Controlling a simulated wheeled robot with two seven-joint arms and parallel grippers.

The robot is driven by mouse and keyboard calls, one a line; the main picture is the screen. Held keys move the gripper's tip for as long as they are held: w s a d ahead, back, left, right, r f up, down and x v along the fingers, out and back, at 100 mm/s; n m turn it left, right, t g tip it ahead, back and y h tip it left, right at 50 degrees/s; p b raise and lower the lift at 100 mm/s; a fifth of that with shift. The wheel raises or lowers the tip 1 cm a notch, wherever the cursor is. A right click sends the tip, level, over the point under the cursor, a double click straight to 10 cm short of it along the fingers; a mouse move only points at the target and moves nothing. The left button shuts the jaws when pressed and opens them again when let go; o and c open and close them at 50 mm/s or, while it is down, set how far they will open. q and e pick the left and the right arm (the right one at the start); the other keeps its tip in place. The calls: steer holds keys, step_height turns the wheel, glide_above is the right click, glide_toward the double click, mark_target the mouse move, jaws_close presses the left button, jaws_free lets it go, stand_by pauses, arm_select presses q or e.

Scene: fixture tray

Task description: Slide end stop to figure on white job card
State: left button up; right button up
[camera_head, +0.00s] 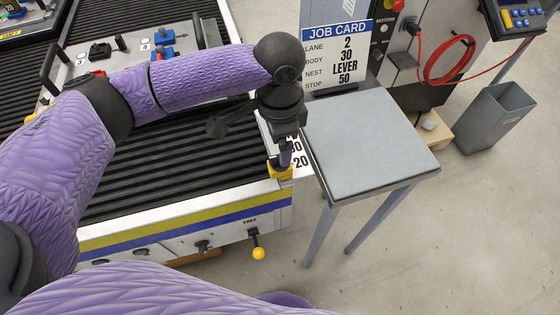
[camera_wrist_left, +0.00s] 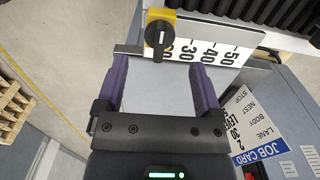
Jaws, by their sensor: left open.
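The white job card (camera_head: 337,50) stands upright at the back and reads lane 2, body 30, nest lever, stop 50. It shows upside down in the wrist view (camera_wrist_left: 270,130). The yellow end stop (camera_head: 279,173) sits at the near right corner of the conveyor; its black knob shows in the wrist view (camera_wrist_left: 159,34). A white scale (camera_wrist_left: 215,45) with 30, 40 and 50 runs beside it. The stop is at the low end, by the 20. My left gripper (camera_head: 285,158) is open, its purple fingers apart just short of the stop, empty (camera_wrist_left: 160,70).
A grey stand (camera_head: 370,140) is right of the conveyor (camera_head: 170,175). A yellow-knobbed lever marked FREE (camera_head: 257,252) hangs at the conveyor's front. A grey bin (camera_head: 497,118) and red cable (camera_head: 440,62) are farther right. The floor at lower right is clear.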

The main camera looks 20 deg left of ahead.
mark_target(280, 169)
arm_select(q)
step_height(280, 169, down, 7)
steer(key=shift+f+b, duration=0.2)
steer(key=shift+b, duration=0.85)
jaws_close()
